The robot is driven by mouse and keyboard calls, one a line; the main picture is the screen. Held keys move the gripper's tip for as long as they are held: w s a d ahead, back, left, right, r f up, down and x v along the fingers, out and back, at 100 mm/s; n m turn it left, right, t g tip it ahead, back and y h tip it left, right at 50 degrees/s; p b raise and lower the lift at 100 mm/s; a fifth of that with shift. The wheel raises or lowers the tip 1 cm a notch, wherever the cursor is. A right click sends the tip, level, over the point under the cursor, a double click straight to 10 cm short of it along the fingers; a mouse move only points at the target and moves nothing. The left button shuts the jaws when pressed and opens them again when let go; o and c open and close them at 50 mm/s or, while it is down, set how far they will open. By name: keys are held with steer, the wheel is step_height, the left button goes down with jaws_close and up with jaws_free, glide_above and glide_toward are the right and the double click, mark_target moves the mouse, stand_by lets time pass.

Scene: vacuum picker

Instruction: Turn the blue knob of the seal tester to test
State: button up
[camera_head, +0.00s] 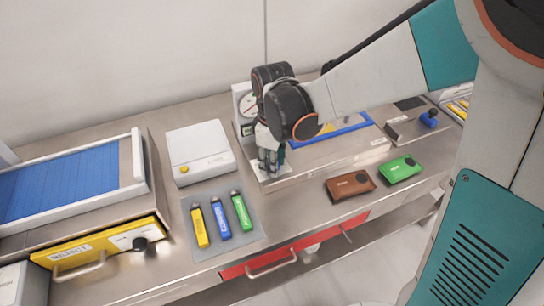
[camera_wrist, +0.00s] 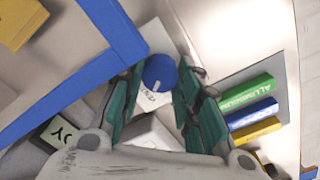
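In the wrist view, a round blue knob (camera_wrist: 159,70) sits between the two teal fingers of my gripper (camera_wrist: 161,82). A pale mark shows on the knob's lower side, pointing toward a small label that I cannot read surely. The fingers are spread, one on each side of the knob; I cannot tell whether either touches it. In the head view, my gripper (camera_head: 270,163) points down over the front left end of the pale metal unit that looks like the seal tester (camera_head: 277,181), and it hides the knob. The gauge (camera_head: 246,103) stands behind it, partly covered by my wrist.
Left of the unit are a white box (camera_head: 200,152) and a grey mat (camera_head: 197,255) with yellow, blue and green cartridges. Brown (camera_head: 349,186) and green (camera_head: 400,169) pouches lie to the right. A blue frame (camera_head: 359,123) lies behind. Another blue-topped device (camera_head: 429,118) stands at far right.

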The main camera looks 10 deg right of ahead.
steer(key=shift+m, duration=0.4)
steer(key=m, duration=0.2)
steer(key=shift+m, duration=0.4)
steer(key=m, duration=0.3)
steer(key=shift+m+p, duration=0.3)
steer(key=shift+p, duration=0.05)
steer(key=m, duration=0.6)
steer(key=shift+m, duration=0.4)
steer(key=o, duration=0.8)
